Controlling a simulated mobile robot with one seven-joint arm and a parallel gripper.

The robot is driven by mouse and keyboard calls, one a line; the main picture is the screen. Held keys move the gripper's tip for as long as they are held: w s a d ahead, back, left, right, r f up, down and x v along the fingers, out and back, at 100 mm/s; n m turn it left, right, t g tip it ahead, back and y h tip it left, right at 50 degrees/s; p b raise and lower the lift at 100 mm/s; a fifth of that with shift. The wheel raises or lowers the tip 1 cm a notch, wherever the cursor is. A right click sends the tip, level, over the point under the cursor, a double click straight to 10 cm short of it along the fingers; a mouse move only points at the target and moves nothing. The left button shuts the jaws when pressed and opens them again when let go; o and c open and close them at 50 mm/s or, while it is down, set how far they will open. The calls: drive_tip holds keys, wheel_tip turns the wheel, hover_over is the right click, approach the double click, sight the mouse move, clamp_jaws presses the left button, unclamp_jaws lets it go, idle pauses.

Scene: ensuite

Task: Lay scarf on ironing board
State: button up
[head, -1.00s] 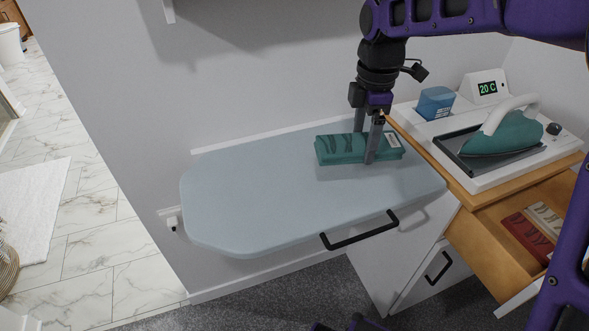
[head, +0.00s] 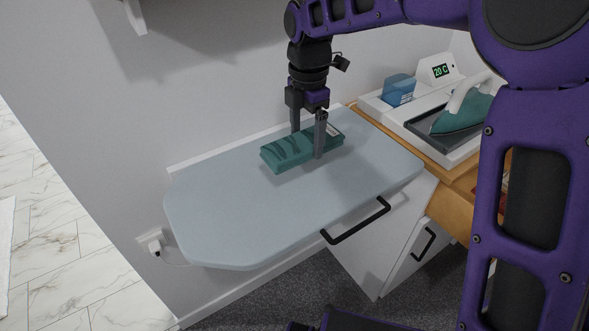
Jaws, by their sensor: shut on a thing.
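The scarf (head: 282,152) is a folded teal bundle with darker stripes and a pale label at its right end. My gripper (head: 307,147) points down and is shut on the scarf, one finger on each side of it. The scarf is over the back middle of the ironing board (head: 235,215), a pale blue-grey board folded out from the wall. It is level and close to the surface; I cannot tell whether it touches.
A wooden-topped cabinet (head: 437,173) at the right bears a teal iron (head: 462,115) in a white station, a blue container (head: 398,90) and a "20 C" display (head: 440,71). The board's left part is clear.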

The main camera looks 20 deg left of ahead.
sight(306, 140)
wheel_tip(306, 140, down, 8)
drive_tip(key=shift+f+b, duration=0.25)
drive_tip(key=shift+b, duration=0.35)
drive_tip(key=shift+f, duration=0.2)
drive_tip(key=o, duration=1.2)
drive_tip(key=shift+c, duration=0.2)
drive_tip(key=shift+r, duration=0.1)
wheel_tip(306, 140, up, 12)
drive_tip(key=shift+r+p, duration=0.15)
drive_tip(key=shift+p, duration=0.85)
